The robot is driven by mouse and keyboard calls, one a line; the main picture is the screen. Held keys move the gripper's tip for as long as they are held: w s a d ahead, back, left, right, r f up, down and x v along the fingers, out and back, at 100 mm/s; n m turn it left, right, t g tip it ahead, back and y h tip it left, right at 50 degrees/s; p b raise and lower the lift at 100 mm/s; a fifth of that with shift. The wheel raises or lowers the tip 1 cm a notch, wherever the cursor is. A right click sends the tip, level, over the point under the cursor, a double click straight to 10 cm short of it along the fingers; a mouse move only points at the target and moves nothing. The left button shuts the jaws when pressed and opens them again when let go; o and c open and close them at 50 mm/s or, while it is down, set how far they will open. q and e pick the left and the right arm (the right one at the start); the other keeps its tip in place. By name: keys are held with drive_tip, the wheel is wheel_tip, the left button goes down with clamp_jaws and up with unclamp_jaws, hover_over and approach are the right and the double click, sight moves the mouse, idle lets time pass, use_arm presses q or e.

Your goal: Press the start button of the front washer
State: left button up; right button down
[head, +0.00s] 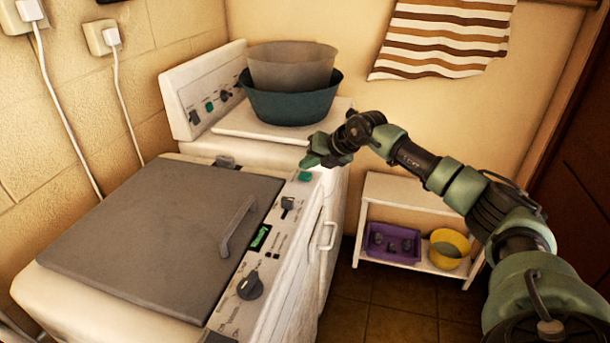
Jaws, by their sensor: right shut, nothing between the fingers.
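The front washer (160,240) is a white top-loading machine with a grey lid and a control strip along its right edge. On the strip are a dark knob (250,286), a small green-lit display (261,237), a slider switch (288,204) and a green button (305,176) near the far end. My right gripper (308,163) is shut and empty, just beyond and above the green button. I cannot tell whether the fingertips touch the panel there. My left gripper is not in view.
A second machine (186,110) stands behind, with a grey tub (290,65) and a dark teal basin (290,103) on top. A white shelf (400,190) at right holds a purple basket (392,243) and a yellow bowl (450,247). A striped towel (442,40) hangs on the wall.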

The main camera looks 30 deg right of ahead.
sight(308, 176)
drive_tip(key=shift+f, duration=0.15)
drive_tip(key=shift+f, duration=0.25)
drive_tip(key=shift+f+b, duration=0.5)
drive_tip(key=shift+f, duration=0.05)
idle(0.5)
idle(0.7)
drive_tip(key=shift+r+p, duration=0.7)
drive_tip(key=shift+r, duration=0.25)
wheel_tip(308, 176, up, 5)
drive_tip(key=p, duration=0.3)
drive_tip(key=shift+p, duration=0.35)
